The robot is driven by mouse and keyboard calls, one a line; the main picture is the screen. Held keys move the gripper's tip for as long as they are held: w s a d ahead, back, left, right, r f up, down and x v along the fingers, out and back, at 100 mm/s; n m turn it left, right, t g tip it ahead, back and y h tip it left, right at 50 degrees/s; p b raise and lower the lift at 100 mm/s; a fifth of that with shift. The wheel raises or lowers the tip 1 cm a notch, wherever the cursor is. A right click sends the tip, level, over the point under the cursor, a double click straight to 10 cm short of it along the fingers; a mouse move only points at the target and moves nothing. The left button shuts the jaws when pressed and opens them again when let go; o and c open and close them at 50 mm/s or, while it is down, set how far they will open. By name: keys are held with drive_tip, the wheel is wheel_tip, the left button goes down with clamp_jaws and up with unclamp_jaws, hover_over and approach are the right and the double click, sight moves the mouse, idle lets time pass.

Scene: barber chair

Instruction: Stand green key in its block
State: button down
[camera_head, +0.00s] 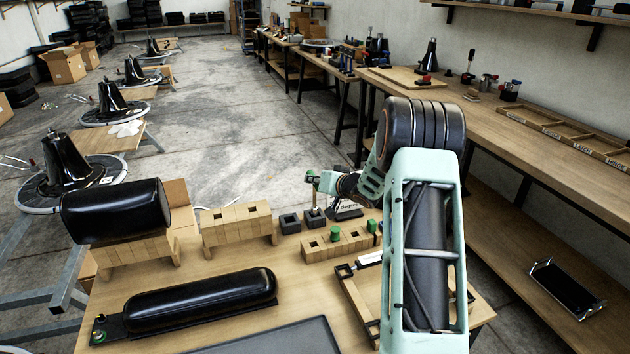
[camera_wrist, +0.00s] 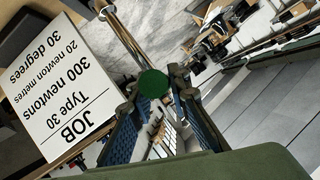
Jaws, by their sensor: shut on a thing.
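A key with a green round end (camera_wrist: 153,83) and a bare metal shaft (camera_wrist: 125,38) is in the wrist view. My gripper (camera_wrist: 158,105) is shut on the key near its green end. In the head view my gripper (camera_head: 322,182) is over the back of the table, and the key's thin shaft (camera_head: 314,198) runs down, about upright. Below it is a small dark block (camera_head: 314,217) with another dark block (camera_head: 290,223) to its left. I cannot tell whether the shaft's lower end is inside the block or above it.
A wooden block (camera_head: 345,247) with green pieces (camera_head: 335,233) stands in front of the dark blocks. A job card (camera_wrist: 62,88) stands close by. A slotted wooden rack (camera_head: 237,226), a black cushion (camera_head: 200,300) and a dark tray (camera_head: 275,340) share the table.

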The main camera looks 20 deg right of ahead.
drive_tip(key=shift+f+b, duration=0.75)
drive_tip(key=shift+f, duration=0.8)
drive_tip(key=c, duration=1.7)
unclamp_jaws()
drive_tip(key=shift+c, duration=0.2)
drive_tip(key=shift+f, duration=0.1)
drive_tip(key=shift+s, duration=0.15)
